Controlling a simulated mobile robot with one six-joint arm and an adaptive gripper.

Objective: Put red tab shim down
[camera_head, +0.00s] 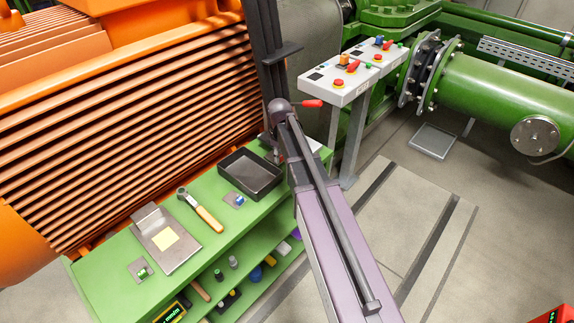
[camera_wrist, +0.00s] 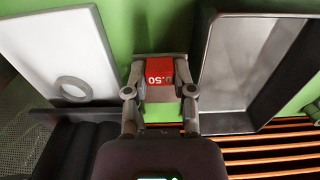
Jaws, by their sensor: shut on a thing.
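The red tab shim shows in the wrist view as a red tab (camera_wrist: 160,72) marked 0.50, with a grey plate edge around it. My gripper (camera_wrist: 160,92) is shut on it, with one finger at each side. The shim is over the green bench top, between a white plate and a dark tray. I cannot tell whether it touches the bench. In the head view my arm hides most of the gripper and shim.
The black tray (camera_head: 233,171) stands on the green bench (camera_head: 191,245); it also shows in the wrist view (camera_wrist: 208,85). A white plate (camera_wrist: 45,45) with a ring lies left in the wrist view. An orange-handled tool (camera_head: 207,217), a metal plate (camera_head: 180,250) and small shims (camera_head: 138,270) share the bench.

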